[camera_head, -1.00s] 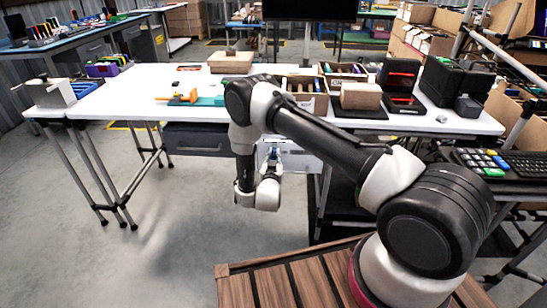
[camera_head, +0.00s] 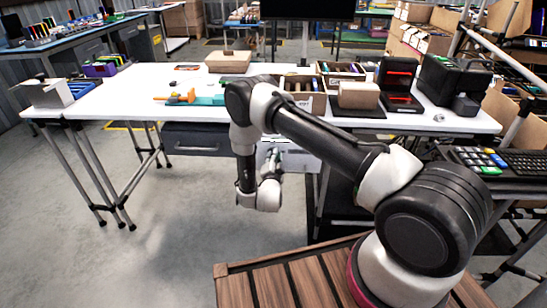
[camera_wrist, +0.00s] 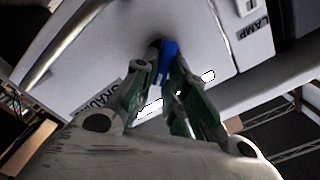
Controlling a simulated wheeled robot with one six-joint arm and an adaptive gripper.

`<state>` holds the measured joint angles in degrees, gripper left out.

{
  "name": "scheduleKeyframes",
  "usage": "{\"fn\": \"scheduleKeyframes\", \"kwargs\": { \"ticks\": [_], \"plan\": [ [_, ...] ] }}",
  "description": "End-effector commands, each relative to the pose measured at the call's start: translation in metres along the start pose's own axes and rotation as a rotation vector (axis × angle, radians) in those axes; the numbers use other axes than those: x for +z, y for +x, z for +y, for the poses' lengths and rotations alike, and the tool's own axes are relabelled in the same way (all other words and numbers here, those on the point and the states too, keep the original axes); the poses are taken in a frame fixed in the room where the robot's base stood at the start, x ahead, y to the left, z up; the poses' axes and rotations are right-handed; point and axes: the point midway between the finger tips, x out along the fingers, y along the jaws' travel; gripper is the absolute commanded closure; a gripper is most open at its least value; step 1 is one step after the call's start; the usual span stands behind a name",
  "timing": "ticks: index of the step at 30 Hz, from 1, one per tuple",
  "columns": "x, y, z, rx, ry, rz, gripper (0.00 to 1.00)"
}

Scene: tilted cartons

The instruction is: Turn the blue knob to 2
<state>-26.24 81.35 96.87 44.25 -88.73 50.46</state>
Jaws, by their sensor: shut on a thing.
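The blue knob (camera_wrist: 166,62) shows in the wrist view between the fingers of my gripper (camera_wrist: 168,88), which is shut on it. The knob sits on a light grey panel (camera_wrist: 100,50) with dark lettering, part of it reading "LAMP". My fingers hide part of the knob and most of the markings around it, so its setting cannot be read. In the head view the panel (camera_head: 292,160) is on the front of a box under the white table, mostly behind my arm.
The white table (camera_head: 130,90) stands above the panel. It carries an orange and teal tool (camera_head: 190,97), a box with dividers (camera_head: 305,95), a tan carton (camera_head: 358,95) and black cases (camera_head: 452,80). A keyboard (camera_head: 520,162) lies at the right. Open floor is at the left.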

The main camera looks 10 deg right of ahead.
Motion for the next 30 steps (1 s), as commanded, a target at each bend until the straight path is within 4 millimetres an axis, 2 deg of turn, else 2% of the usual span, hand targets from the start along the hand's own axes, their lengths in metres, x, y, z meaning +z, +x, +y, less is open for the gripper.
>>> {"fn": "scheduleKeyframes", "kwargs": {
  "ticks": [15,21,30],
  "plan": [
    [0.0012,0.0000,0.0063,0.001,0.456,0.000,1.00],
    [0.0020,0.0000,0.0079,0.001,0.577,0.000,1.00],
    [0.0028,-0.0001,0.0091,0.002,0.669,0.000,1.00]
  ]
}}
